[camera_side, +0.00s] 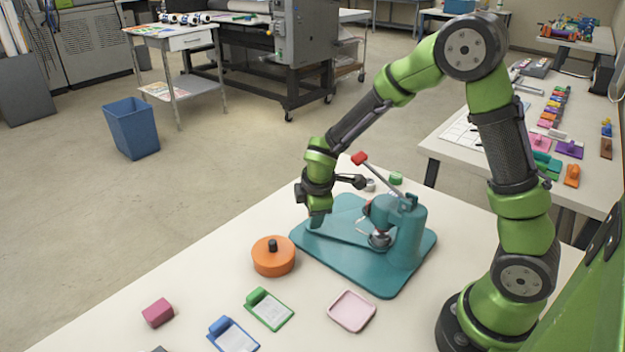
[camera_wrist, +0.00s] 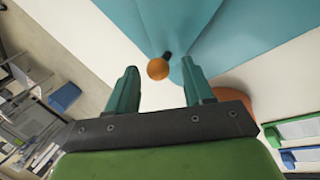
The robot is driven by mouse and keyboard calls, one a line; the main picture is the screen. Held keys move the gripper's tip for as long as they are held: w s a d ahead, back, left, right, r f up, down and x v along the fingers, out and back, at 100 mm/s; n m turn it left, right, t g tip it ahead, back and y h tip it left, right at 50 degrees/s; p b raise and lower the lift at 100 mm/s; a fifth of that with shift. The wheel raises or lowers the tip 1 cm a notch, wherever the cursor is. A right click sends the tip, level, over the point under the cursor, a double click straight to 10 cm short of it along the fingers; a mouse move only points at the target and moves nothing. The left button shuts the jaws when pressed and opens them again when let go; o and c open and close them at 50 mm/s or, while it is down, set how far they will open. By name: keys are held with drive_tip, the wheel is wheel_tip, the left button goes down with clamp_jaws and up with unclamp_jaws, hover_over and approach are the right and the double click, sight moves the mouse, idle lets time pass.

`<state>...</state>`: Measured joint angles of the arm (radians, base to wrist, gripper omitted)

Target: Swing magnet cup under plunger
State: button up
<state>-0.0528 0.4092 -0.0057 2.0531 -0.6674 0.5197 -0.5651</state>
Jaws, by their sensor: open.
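A teal press (camera_side: 408,238) stands on a teal base plate (camera_side: 385,280), with a lever ending in a red knob (camera_side: 359,158). A silvery round part (camera_side: 380,239) sits low beside the press column; I cannot tell whether it is the magnet cup or the plunger end. A flat teal arm (camera_side: 343,238) reaches from it toward the plate's left corner. My gripper (camera_side: 317,222) is pointed down over that left end. In the wrist view an orange ball knob (camera_wrist: 158,69) on a dark stem shows between my open fingertips (camera_wrist: 159,75); contact is not visible.
An orange round lidded thing (camera_side: 273,257) stands just left of the plate. A pink tray (camera_side: 351,311), green clipboard (camera_side: 270,309), blue clipboard (camera_side: 233,336) and magenta block (camera_side: 158,313) lie nearer the front. A green cap (camera_side: 396,178) is behind. The table's left part is clear.

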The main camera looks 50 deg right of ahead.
drive_tip(key=v, duration=1.7)
drive_tip(key=shift+f, duration=0.1)
drive_tip(key=s+a+r+m+t+y, duration=0.1)
drive_tip(key=s+r+m+t+y, duration=0.1)
drive_tip(key=s+m, duration=0.4)
drive_tip(key=s+a+r+m+t+y, duration=0.1)
drive_tip(key=s+r+m+y, duration=0.1)
drive_tip(key=s+m, duration=0.5)
drive_tip(key=shift+s+m+t, duration=0.35)
drive_tip(key=shift+m+t, duration=0.05)
drive_tip(key=shift+m, duration=0.5)
